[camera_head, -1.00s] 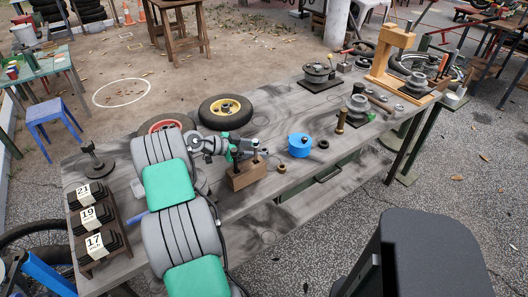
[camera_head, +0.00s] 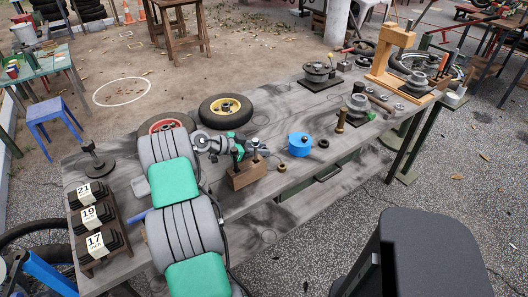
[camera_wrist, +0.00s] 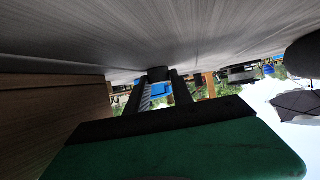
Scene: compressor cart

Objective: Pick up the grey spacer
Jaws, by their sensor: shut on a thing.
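In the wrist view, the grey spacer (camera_wrist: 158,74) shows as a small dark grey cylinder between my two fingertips. My gripper (camera_wrist: 160,88) is shut on it, one finger on each side. In the head view my gripper (camera_head: 250,150) is just above and behind the wooden block (camera_head: 246,177). The spacer is too small and too much covered there to make out clearly.
A blue round pot (camera_head: 300,145), a brass ring (camera_head: 281,168) and a dark ring (camera_head: 323,144) stand right of the block. A yellow-hubbed wheel (camera_head: 225,111) lies behind.

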